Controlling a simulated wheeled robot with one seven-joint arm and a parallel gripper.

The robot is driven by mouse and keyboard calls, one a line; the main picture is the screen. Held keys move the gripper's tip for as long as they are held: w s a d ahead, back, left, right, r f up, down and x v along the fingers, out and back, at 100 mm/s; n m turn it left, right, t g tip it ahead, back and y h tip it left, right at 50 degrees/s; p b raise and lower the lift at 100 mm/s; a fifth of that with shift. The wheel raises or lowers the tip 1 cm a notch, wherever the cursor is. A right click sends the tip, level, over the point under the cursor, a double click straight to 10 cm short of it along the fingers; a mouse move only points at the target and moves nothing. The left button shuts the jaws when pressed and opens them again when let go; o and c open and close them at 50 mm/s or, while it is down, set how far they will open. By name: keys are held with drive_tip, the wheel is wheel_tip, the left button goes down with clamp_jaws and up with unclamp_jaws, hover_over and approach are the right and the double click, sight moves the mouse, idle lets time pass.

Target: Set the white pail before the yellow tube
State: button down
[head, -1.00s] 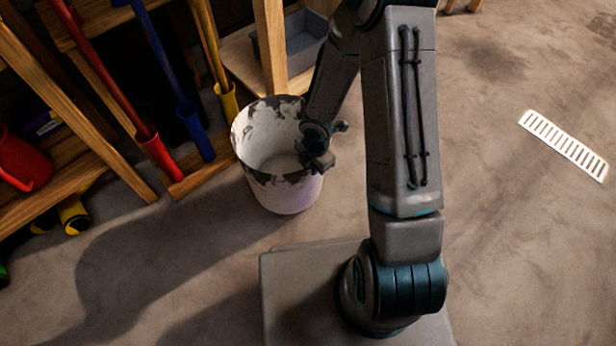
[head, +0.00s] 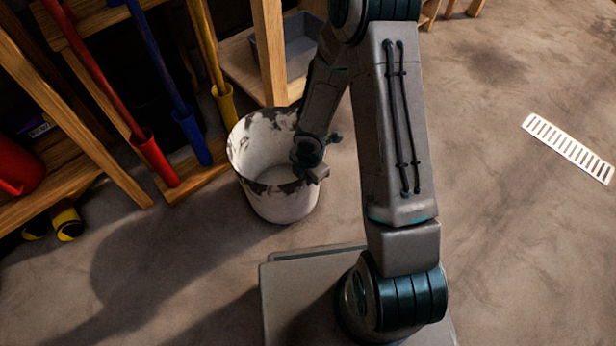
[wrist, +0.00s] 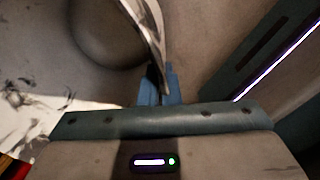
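The white pail (head: 285,205), with dark worn patches around its rim, stands upright in the head view, just in front and to the right of the yellow tube (head: 226,106). The tube holds a long yellow handle at the rack's right end. My gripper (head: 318,173) is at the pail's right rim. In the wrist view, the blue fingers (wrist: 158,92) are close together on the pail's wall (wrist: 148,25), which runs up from between them. I cannot tell whether the pail's base touches the floor.
A blue tube (head: 197,140) and a red tube (head: 157,163) stand left of the yellow one on the wooden rack. A wooden post (head: 270,60) and a grey bin (head: 300,45) are behind the pail. Floor in front and at right is clear, with a white grate (head: 568,148).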

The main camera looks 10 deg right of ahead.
drive_tip(key=c, duration=2.1)
unclamp_jaws()
drive_tip(key=shift+f, duration=0.1)
drive_tip(key=o, duration=0.5)
drive_tip(key=shift+c, duration=0.2)
drive_tip(key=s+d+r+m+h+p, duration=0.1)
drive_tip(key=d+r+m+p, duration=0.25)
drive_tip(key=r, duration=0.55)
drive_tip(key=s+d+r+m+h+p, duration=0.15)
drive_tip(key=r+m, duration=0.25)
drive_tip(key=r, duration=0.4)
drive_tip(key=d+r+m+p, duration=0.3)
drive_tip(key=r, duration=0.6)
drive_tip(key=s+r+m+y, duration=0.2)
drive_tip(key=s+r+m, duration=0.9)
drive_tip(key=m, duration=0.3)
drive_tip(key=shift+s+a+r+t, duration=0.2)
drive_tip(key=shift+r+t, duration=0.2)
drive_tip(key=shift+r, duration=0.2)
